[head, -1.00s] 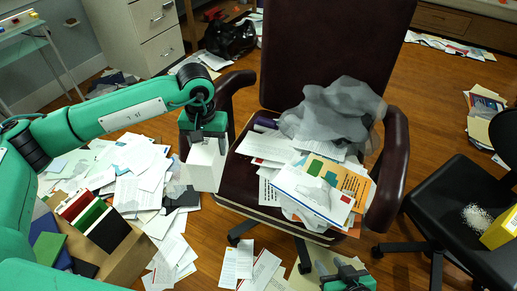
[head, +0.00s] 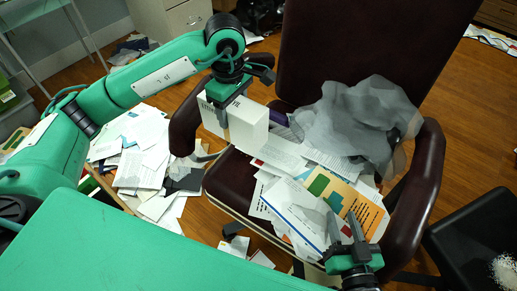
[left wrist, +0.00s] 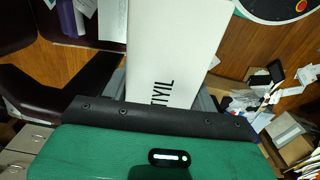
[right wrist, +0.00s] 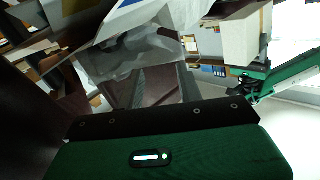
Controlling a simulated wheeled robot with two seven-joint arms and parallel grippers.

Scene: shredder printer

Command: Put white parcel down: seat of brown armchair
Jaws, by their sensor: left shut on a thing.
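The white parcel (head: 245,122) is a white box held by my left gripper (head: 222,98), which is shut on it. In the head view the parcel hangs above the left armrest and left part of the seat of the brown armchair (head: 228,182). In the left wrist view the parcel (left wrist: 172,50) fills the middle, with dark lettering on its face. The seat is heaped with papers and a grey translucent bag; its left front part shows bare. My right gripper (head: 345,232) is at the seat's front right, over the papers, with its fingers apart and nothing seen between them.
Loose papers (head: 150,165) cover the floor left of the armchair. The grey bag (head: 355,120) lies against the backrest. The armrests (head: 415,190) rise on both sides. A black chair (head: 475,245) stands at the right. A white drawer cabinet (head: 185,18) stands behind.

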